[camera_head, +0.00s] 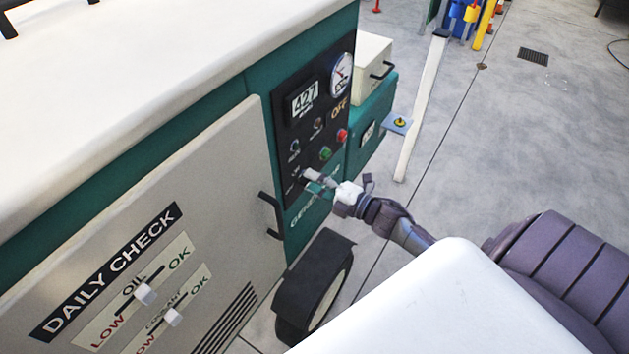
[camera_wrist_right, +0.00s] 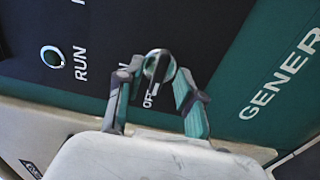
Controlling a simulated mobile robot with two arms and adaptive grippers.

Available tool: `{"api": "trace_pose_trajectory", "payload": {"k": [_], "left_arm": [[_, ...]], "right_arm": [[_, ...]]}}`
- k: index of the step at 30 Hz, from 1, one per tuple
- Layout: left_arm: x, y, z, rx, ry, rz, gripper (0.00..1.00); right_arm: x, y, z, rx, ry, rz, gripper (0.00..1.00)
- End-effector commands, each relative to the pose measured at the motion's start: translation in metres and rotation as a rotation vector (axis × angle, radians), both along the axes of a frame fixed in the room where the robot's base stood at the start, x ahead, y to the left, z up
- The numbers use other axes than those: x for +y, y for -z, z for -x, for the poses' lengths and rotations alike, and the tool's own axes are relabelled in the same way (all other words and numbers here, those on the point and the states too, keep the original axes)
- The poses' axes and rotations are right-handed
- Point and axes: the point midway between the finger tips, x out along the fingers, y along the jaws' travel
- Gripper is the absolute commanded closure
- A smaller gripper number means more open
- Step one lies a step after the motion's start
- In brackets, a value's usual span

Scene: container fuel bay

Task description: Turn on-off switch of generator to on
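The generator (camera_head: 235,85) is a large green and white unit with a black control panel (camera_head: 300,135) on its end. The on-off switch (camera_wrist_right: 158,66) is a small round rotary knob with a dark handle, low on the panel. Its handle lies tilted, its lower end near the "OFF" label; an "ON" label is partly hidden by a finger. My right gripper (camera_wrist_right: 158,82) is open at the panel, with one finger on each side of the knob. Gaps show between the fingers and the knob. In the head view my right gripper (camera_head: 318,186) hides the switch. My left gripper is not in view.
A green button (camera_head: 326,153) and a red button (camera_head: 342,135) are higher on the panel. The daily check door (camera_head: 150,220) with a handle, and a wheel (camera_head: 325,290), are close by.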

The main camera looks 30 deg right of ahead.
Motion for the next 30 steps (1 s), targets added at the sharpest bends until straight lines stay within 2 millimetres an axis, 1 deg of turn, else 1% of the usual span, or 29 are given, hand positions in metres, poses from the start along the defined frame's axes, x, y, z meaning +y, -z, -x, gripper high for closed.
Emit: {"api": "trace_pose_trajectory", "payload": {"k": [5,9,12,23,30], "left_arm": [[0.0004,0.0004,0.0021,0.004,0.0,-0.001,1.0],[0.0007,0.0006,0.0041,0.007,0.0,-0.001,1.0],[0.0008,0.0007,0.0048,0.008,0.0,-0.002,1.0],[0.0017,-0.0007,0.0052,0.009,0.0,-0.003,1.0],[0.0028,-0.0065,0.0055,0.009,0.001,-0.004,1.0]], "right_arm": [[0.0001,0.0002,0.0001,0.0,0.0,0.0,0.62],[0.0,0.0001,0.0002,0.0,0.0,0.0,0.86],[-0.0001,0.0001,0.0003,0.0,0.0,0.0,1.0],[-0.0002,-0.0001,0.0004,0.009,0.0,-0.02,1.0],[-0.0003,-0.0009,0.0004,0.052,0.0,-0.122,1.0]]}}
